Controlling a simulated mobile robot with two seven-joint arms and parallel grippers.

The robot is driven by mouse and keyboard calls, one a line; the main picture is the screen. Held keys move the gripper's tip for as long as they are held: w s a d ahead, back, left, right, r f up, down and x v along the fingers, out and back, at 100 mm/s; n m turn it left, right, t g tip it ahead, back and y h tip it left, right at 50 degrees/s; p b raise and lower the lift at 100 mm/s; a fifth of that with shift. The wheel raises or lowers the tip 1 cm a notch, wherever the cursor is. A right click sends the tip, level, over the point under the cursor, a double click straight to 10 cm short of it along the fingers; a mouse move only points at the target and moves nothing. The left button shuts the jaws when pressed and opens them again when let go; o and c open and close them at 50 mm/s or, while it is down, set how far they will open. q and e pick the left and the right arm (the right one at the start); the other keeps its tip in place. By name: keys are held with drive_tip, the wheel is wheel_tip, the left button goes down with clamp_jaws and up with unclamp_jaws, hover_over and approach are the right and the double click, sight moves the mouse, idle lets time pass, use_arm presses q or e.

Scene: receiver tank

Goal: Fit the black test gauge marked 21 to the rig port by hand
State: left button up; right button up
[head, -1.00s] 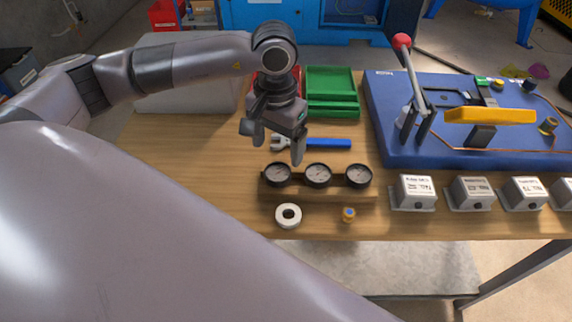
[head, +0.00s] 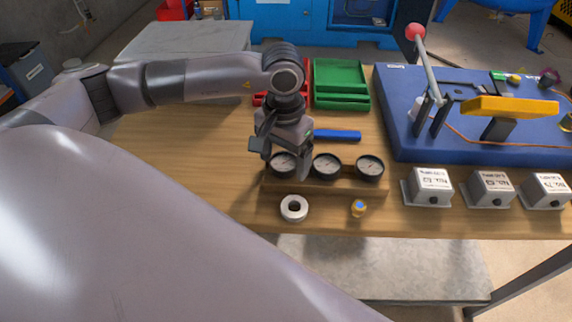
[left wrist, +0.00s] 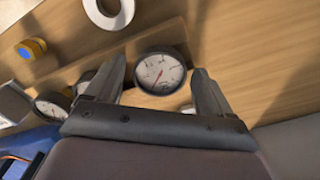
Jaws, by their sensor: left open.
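Three black-rimmed gauges with pale dials stand in a row on a wooden rack (head: 340,186): a left gauge (head: 283,164), a middle gauge (head: 327,167) and a right gauge (head: 370,168). I cannot read a 21 on any of them. My left gripper (head: 287,164) is open above the left gauge and partly covers it. In the left wrist view, a gauge (left wrist: 161,72) lies between the spread fingers (left wrist: 160,88), with no visible grip on it. The blue rig board (head: 400,145) is at the right; I cannot tell which fitting is the port. My right gripper is not in view.
A white tape roll (head: 294,208) and a small brass fitting with a blue centre (head: 359,208) lie in front of the rack. A blue-handled wrench (head: 337,135) and green trays (head: 341,84) are behind. Grey labelled boxes (head: 430,186) line the front right. The table's left is clear.

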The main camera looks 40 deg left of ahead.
sight(284, 161)
use_arm(q)
clamp_jaws()
wheel_tip(284, 161, up, 6)
drive_tip(key=p, duration=0.3)
drive_tip(key=shift+f, duration=0.15)
drive_tip(key=shift+r, duration=0.2)
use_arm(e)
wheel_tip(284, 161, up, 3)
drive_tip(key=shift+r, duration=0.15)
